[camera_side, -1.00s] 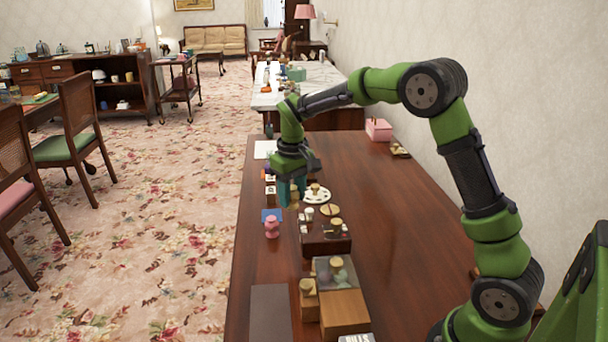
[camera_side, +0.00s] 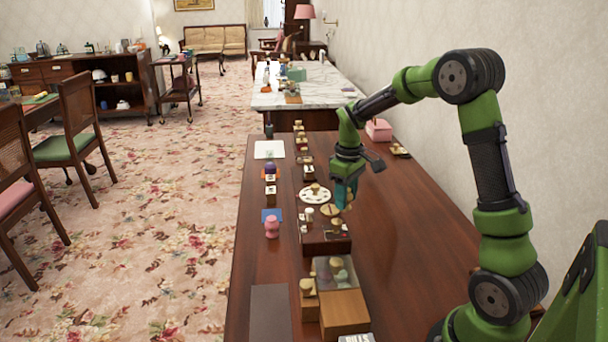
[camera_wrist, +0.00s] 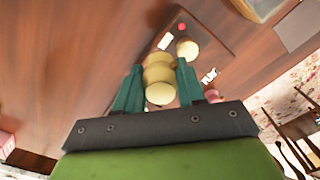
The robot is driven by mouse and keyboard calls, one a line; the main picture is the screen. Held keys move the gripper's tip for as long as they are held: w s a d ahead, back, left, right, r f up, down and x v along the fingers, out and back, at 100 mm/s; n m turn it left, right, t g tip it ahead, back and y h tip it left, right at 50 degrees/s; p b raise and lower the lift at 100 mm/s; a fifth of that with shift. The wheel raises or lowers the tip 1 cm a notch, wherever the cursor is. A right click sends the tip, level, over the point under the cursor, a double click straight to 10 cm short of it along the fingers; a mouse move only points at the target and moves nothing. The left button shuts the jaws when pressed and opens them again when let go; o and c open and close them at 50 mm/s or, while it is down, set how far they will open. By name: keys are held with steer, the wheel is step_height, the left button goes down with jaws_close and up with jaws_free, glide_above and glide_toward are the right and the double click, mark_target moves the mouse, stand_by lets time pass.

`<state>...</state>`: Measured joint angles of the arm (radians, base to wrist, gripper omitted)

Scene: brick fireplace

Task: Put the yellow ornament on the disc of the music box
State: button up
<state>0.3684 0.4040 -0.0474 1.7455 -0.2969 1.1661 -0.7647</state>
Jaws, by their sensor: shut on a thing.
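My gripper (camera_side: 346,192) has teal fingers shut on the yellow ornament, a pale yellow, rounded piece with a narrowed waist (camera_wrist: 159,78). The ornament is held between the fingertips in the wrist view; in the side view the fingers mostly hide it. A dark wooden box (camera_side: 325,246), which seems to be the music box, stands just in front and left of the gripper, with a round tan disc (camera_side: 330,210) at its far end. The gripper is above the table, beside the disc's right edge. The box also seems to show in the wrist view (camera_wrist: 209,23), beyond the ornament.
A white round plate (camera_side: 304,194) with a small piece lies behind the disc. A pink figure (camera_side: 272,228) stands left, by a blue square (camera_side: 271,214). A glass-topped box and a wooden block (camera_side: 344,311) stand nearer. The table's right side (camera_side: 405,250) is clear.

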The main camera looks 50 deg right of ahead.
steer(key=w+d, duration=0.1)
steer(key=w, duration=0.3)
steer(key=w+d, duration=0.1)
steer(key=w, duration=0.1)
steer(key=shift+w+d+f, duration=0.15)
steer(key=shift+d+f, duration=0.2)
steer(key=shift+f, duration=1.7)
steer(key=shift+f, duration=0.1)
steer(key=o, duration=1)
steer(key=shift+f, duration=0.1)
steer(key=shift+o, duration=0.2)
